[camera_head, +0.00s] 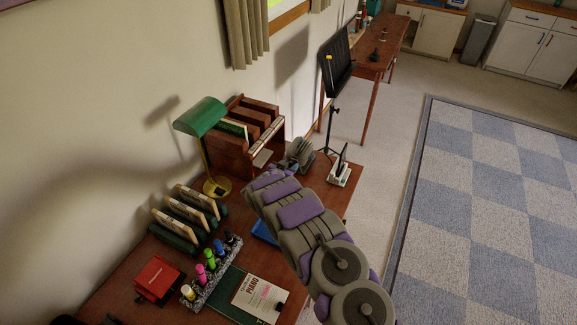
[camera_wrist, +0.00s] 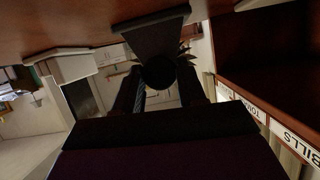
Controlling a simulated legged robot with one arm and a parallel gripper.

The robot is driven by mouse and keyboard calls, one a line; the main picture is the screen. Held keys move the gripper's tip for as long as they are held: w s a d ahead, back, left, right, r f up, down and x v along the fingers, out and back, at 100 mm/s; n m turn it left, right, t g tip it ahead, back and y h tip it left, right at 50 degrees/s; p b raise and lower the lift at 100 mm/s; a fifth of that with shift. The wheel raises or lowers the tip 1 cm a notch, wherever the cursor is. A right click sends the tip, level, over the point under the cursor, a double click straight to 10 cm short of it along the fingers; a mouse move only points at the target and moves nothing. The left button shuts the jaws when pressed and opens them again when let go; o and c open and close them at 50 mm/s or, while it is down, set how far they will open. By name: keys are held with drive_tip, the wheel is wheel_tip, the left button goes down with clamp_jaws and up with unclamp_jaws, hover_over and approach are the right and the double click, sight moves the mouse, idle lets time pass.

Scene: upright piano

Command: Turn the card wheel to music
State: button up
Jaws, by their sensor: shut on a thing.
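The card wheel (camera_head: 301,150), with a grey fan of cards, stands on the desk beside the wooden letter organizer, beyond my gripper (camera_head: 285,166). My arm hides part of it in the head view. In the wrist view, its dark stand (camera_wrist: 152,32) and round dark knob (camera_wrist: 158,72) show, with card edges fanning out behind the knob. My gripper's two dark fingers (camera_wrist: 158,92) lie on either side of the knob and are shut on it. Which card faces front cannot be told.
The wooden organizer (camera_head: 270,152), with labelled slots, stands close to my gripper. A green lamp (camera_head: 201,117), card racks (camera_head: 187,219), markers (camera_head: 210,262) and a piano book (camera_head: 260,297) occupy the desk. A white stand (camera_head: 340,174) sits near the right edge, beside a music stand (camera_head: 337,72).

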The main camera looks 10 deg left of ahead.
drive_tip(key=shift+m+t+y+p, duration=0.3)
drive_tip(key=shift+m+y+p, duration=0.35)
drive_tip(key=shift+m, duration=0.35)
drive_tip(key=o, duration=1)
drive_tip(key=shift+s, duration=0.1)
drive_tip(key=p+v, duration=0.3)
drive_tip(key=v, duration=1.4)
drive_tip(key=shift+s, duration=0.1)
